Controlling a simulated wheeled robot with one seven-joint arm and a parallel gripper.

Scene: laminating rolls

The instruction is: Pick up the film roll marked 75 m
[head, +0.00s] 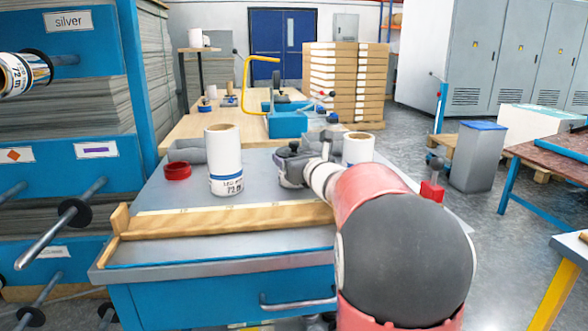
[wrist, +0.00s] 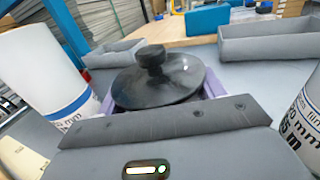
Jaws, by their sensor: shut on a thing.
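The film roll whose label seems to read 75 m (wrist: 306,120) is a white cylinder, cut off at the right edge of the wrist view. In the head view a white roll (head: 358,150) stands behind my arm, its label hidden. A white roll marked 72 m (head: 225,165) with a blue band stands upright on the bench; it also shows at the left of the wrist view (wrist: 35,75). My gripper (head: 291,168) is between the two rolls, touching neither. It is shut on a dark round disc with a knob (wrist: 155,82).
A red ring (head: 177,171) lies left of the 72 m roll. Grey trays (wrist: 265,42) stand behind. A wooden rail (head: 220,220) runs along the bench's (head: 215,250) front. Another roll (head: 15,75) hangs on the blue rack at left.

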